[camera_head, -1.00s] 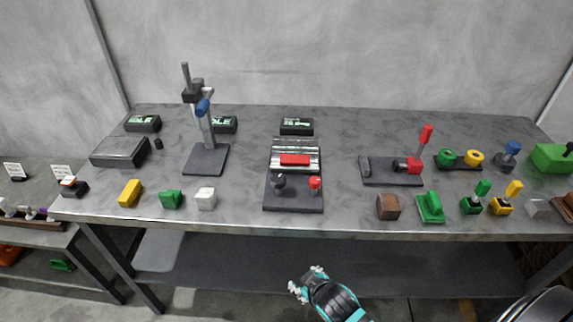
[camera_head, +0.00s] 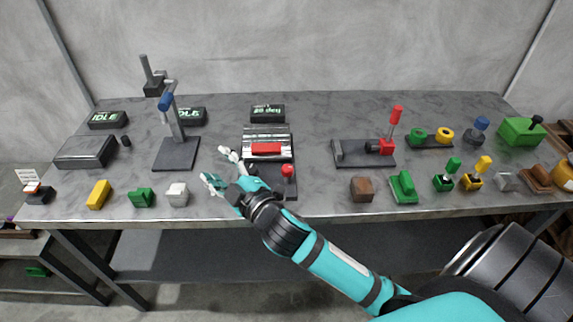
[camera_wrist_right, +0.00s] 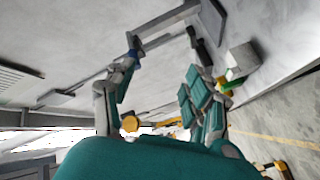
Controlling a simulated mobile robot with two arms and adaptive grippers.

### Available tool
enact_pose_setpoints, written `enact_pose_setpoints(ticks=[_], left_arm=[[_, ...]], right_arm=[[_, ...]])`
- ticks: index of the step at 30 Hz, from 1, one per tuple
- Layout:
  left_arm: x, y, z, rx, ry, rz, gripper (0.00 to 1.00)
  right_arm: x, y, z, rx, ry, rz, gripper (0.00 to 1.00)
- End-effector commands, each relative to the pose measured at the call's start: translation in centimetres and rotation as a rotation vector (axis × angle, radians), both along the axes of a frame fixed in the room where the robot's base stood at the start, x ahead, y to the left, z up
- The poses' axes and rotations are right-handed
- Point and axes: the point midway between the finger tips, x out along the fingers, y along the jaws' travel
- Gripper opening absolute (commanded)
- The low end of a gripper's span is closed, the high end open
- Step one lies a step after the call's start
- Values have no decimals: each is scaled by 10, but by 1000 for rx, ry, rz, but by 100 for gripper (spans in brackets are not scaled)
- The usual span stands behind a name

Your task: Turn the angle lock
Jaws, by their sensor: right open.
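The angle device is a dark base plate (camera_head: 289,187) near the table's front middle, with a ridged silver block and red bar (camera_head: 266,149) on it. A red knob (camera_head: 288,171) stands on its front right. The black knob at its front left is mostly hidden behind my right gripper. A display (camera_head: 267,113) behind it seems to read 20 deg. My right gripper (camera_head: 222,169) is open and empty, at the plate's left front, its fingers pointing left and away. Its spread fingers also show in the right wrist view (camera_wrist_right: 162,65). My left gripper is out of view.
A clamp stand (camera_head: 175,153) with a blue handle rises left of my right gripper. A white block (camera_head: 177,194), a green block (camera_head: 142,197) and a yellow block (camera_head: 98,194) lie along the front edge. A red-handled device (camera_head: 364,153) stands to the right.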

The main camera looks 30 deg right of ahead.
Motion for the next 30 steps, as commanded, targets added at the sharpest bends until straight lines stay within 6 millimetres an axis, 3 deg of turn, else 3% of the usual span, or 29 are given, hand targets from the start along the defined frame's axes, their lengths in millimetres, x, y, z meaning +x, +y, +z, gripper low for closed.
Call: enact_pose_setpoints(ticks=[3,7,10,12,14,17,20,21,25,26,27,30], left_arm=[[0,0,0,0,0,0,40],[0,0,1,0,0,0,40],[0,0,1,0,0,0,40],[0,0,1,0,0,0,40],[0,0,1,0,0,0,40],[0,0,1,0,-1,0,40],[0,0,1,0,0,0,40],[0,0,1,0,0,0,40],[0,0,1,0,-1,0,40],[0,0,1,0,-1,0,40],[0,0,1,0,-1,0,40],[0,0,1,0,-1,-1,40]], right_arm=[[18,35,69,-188,-295,149,53],[8,96,137,-512,-699,392,53],[-14,138,153,-816,-985,618,53],[-27,155,143,-1043,-1146,790,53],[-33,156,125,-1244,-1247,949,53],[-30,128,89,-1583,-1324,1242,53],[-16,63,62,-1895,-1262,1564,53],[-10,31,58,-1998,-1197,1691,53],[0,-70,66,-2204,-898,2047,53],[-1,-89,71,2177,810,-2063,53],[-2,-112,78,2140,707,-2081,53],[-8,-149,92,2077,536,-2117,53]])
